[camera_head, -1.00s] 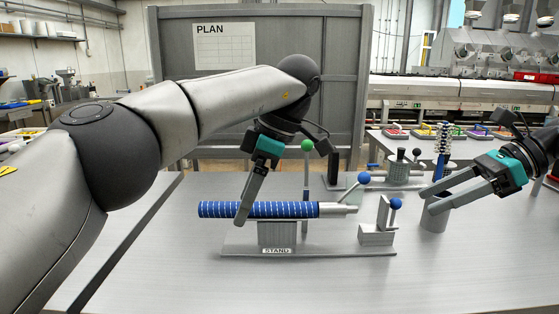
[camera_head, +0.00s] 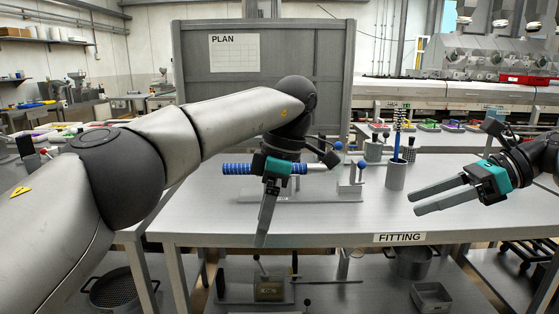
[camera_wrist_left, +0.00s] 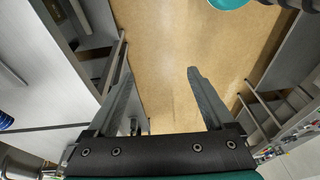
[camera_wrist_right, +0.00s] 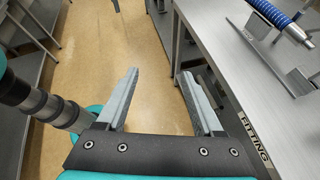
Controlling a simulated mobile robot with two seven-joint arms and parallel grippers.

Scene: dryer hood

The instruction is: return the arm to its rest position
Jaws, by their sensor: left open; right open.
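My left arm reaches across the head view and its gripper (camera_head: 264,238) points down in front of the fitting table. In the left wrist view its jaws (camera_wrist_left: 160,72) are apart, with nothing between them but tan floor beyond. My right gripper (camera_head: 414,201) comes in from the right, jaws apart and empty, pointing left. In the right wrist view its jaws (camera_wrist_right: 160,73) are open above the floor, beside the table edge. Both grippers are clear of the blue striped roller, which my left gripper partly hides in the head view.
The fitting table (camera_head: 210,222) is in front of me, with a lower shelf holding pots and tools. The blue striped roller (camera_head: 240,169) lies on its stand. A grey cup (camera_head: 396,178) holds a tall tool. Bare floor (camera_wrist_right: 100,50) shows in both wrist views.

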